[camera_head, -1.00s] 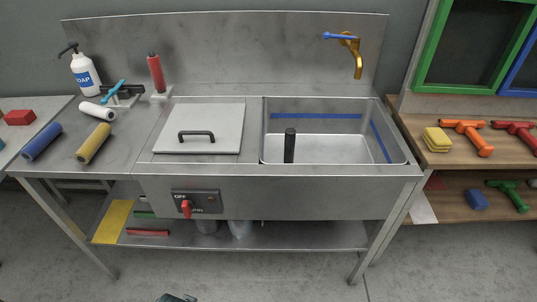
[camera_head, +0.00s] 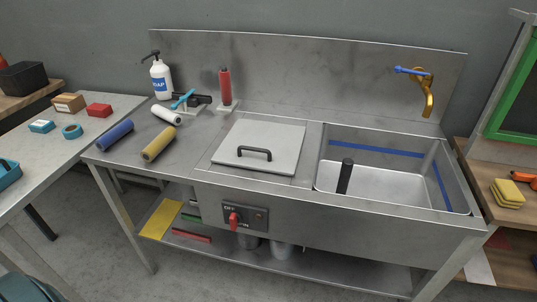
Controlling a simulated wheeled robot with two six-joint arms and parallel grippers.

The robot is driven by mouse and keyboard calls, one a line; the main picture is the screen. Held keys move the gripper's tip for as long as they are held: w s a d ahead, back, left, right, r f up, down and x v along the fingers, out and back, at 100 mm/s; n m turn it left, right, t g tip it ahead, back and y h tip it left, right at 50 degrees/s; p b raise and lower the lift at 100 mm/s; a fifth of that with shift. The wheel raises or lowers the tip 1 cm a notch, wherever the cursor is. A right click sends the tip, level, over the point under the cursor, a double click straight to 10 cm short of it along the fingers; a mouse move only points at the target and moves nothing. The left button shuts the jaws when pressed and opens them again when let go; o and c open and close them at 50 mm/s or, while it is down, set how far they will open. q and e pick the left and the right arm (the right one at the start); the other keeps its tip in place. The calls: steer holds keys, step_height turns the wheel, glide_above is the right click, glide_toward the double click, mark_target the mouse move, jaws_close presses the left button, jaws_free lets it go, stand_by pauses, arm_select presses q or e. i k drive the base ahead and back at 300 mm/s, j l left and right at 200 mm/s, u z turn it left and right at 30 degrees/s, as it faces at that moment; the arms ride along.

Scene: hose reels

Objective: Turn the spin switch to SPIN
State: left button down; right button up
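The spin switch is a red knob (camera_head: 234,221) on a dark panel (camera_head: 247,217) set in the front of the steel sink counter. White lettering shows above the knob and looks like "OFF"; the lettering below is partly hidden by the knob. The knob's handle hangs roughly downward, and its exact setting is hard to tell. Neither of my grippers shows in the head view.
A square lid with a black handle (camera_head: 255,153) lies left of the sink basin (camera_head: 380,185). A lower shelf (camera_head: 310,272) runs underneath. Another table (camera_head: 60,150) stands left.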

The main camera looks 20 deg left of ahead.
mark_target(235, 219)
steer(key=u, duration=1.1)
